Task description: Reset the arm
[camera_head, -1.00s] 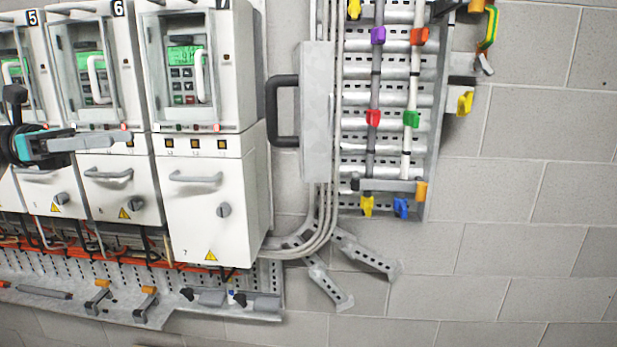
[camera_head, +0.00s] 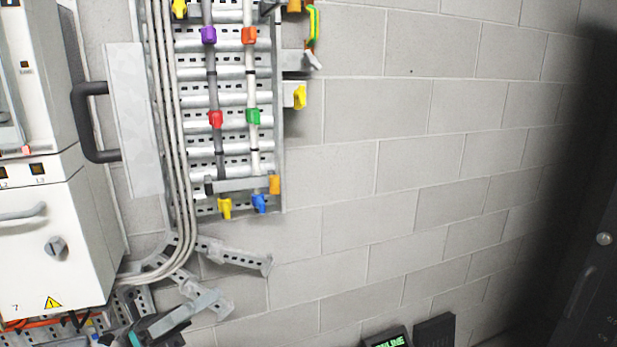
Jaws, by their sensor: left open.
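My left gripper (camera_head: 188,310) is at the bottom left, low in front of the wall. It is grey with a teal band, and its fingers point up and to the right. It is open, and I see nothing between its fingers. Its fingers overlap a slotted metal bracket in the picture; I cannot tell whether they touch. Most of my left arm is cut off by the lower edge. My right gripper is not in view.
A white drive cabinet (camera_head: 62,235) and a grey panel with a black handle (camera_head: 88,122) stand at the left. A cable ladder (camera_head: 230,155) carries coloured clamps. Bare block wall (camera_head: 400,180) fills the middle. A dark cabinet (camera_head: 595,255) stands at the right.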

